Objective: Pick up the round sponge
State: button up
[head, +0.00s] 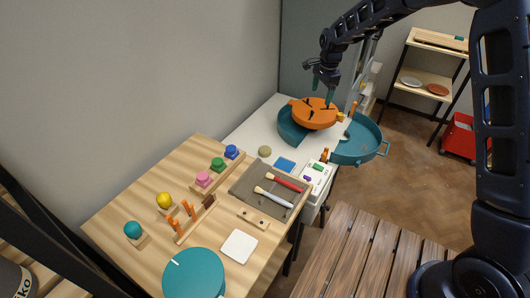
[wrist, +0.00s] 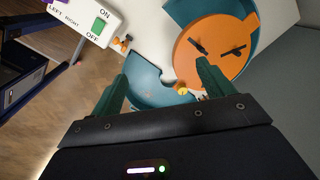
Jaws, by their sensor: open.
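A small round tan-green sponge-like disc (head: 264,151) lies on the white tabletop in the head view, left of the teal and orange wheel. It looks like the round sponge. It does not show in the wrist view. My gripper (head: 322,91) is open and empty, up and to the right of the sponge, above the orange disc (head: 314,116). In the wrist view, the two green fingers of my gripper (wrist: 160,82) stand wide apart, with nothing between them but the teal basin and orange disc beyond.
A teal basin (head: 378,150) stands right of the wheel. A white switch box (head: 318,174) sits at the table edge. The wall rises behind.

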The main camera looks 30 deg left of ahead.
jog(key=s+a+f, duration=0.5)
jog(key=a+f, duration=0.4)
jog(key=a, duration=0.1)
jog(key=m, duration=0.2)
send_over(265, 149)
jog(key=shift+h, duration=0.4)
jog(key=f, duration=1.5)
jog(key=shift+w+d, duration=0.1)
jog(key=shift+d, duration=0.1)
jog(key=shift+a+f, duration=0.15)
jog(key=shift+f, duration=1.2)
jog(key=shift+a+f, duration=0.15)
jog(key=shift+f, duration=1.15)
jog(key=shift+c, duration=0.2)
jog(key=c, duration=1.1)
jog(key=shift+r, duration=0.1)
